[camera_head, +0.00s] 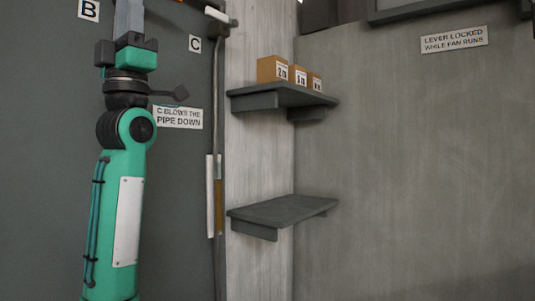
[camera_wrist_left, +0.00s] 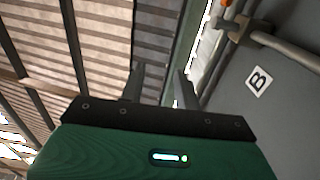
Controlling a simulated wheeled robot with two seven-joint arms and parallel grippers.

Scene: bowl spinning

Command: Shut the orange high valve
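A small orange part (camera_wrist_left: 226,3) shows at the top edge of the left wrist view, cut off by the frame. It sits by a pipe fitting (camera_wrist_left: 240,28); I cannot tell how the valve stands. The orange valve is not visible in the head view. My left gripper (camera_wrist_left: 160,82) has its two fingers apart, with nothing between them. It is below and left of the orange part in the wrist view. In the head view my left gripper (camera_head: 129,18) points up at the top left, its tips near the frame edge. My right gripper is not in view.
A dark panel carries a B sign (camera_head: 89,10), a C sign (camera_head: 195,44) and a pipe label (camera_head: 178,117). A vertical pipe (camera_head: 216,110) runs beside it. An upper shelf (camera_head: 285,96) holds small boxes (camera_head: 272,69); a lower shelf (camera_head: 283,211) is empty.

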